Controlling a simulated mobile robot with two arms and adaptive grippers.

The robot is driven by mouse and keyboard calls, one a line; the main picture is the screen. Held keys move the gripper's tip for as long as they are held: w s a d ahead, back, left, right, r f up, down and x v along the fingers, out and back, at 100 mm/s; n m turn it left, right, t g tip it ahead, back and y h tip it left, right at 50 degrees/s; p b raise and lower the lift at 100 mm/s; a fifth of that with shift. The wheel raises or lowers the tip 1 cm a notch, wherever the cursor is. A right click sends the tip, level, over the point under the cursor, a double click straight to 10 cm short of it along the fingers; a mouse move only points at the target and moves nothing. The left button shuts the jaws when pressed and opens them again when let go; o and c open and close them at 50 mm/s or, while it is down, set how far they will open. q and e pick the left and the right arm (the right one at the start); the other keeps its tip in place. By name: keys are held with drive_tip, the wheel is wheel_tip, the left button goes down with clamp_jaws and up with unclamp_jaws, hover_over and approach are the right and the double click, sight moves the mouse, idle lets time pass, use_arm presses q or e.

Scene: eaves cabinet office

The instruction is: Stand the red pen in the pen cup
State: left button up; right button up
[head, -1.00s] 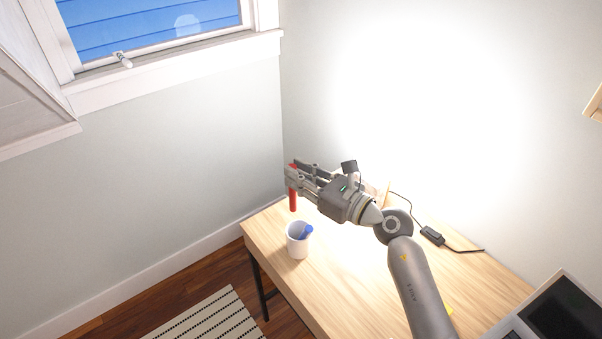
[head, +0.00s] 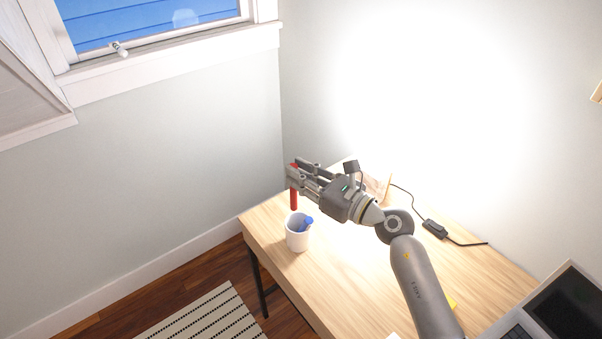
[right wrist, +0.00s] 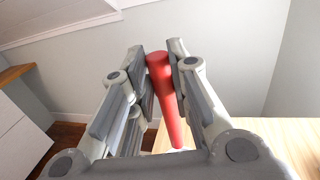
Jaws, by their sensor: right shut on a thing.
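The red pen (head: 294,200) hangs upright from my right gripper (head: 293,176). In the right wrist view the red pen (right wrist: 166,100) is clamped between the two fingers of the right gripper (right wrist: 160,62), tilted a little in the picture. The white pen cup (head: 297,238) stands on the desk just below the pen in the head view. A blue item (head: 307,222) sticks out of the cup at its right rim. The pen's lower end shows just above the cup's rim; I cannot tell the depth between them. My left gripper is not in view.
The wooden desk (head: 345,284) has clear room around the cup; its left edge is close to the cup. A black cable with a small box (head: 435,229) lies at the back. A laptop (head: 560,310) is at the lower right. A striped rug (head: 205,315) lies on the floor.

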wheel_tip(320, 180, down, 8)
drive_tip(key=b, duration=0.7)
drive_tip(key=shift+f, duration=0.25)
idle(0.3)
drive_tip(key=o, duration=0.9)
drive_tip(key=v, duration=1.2)
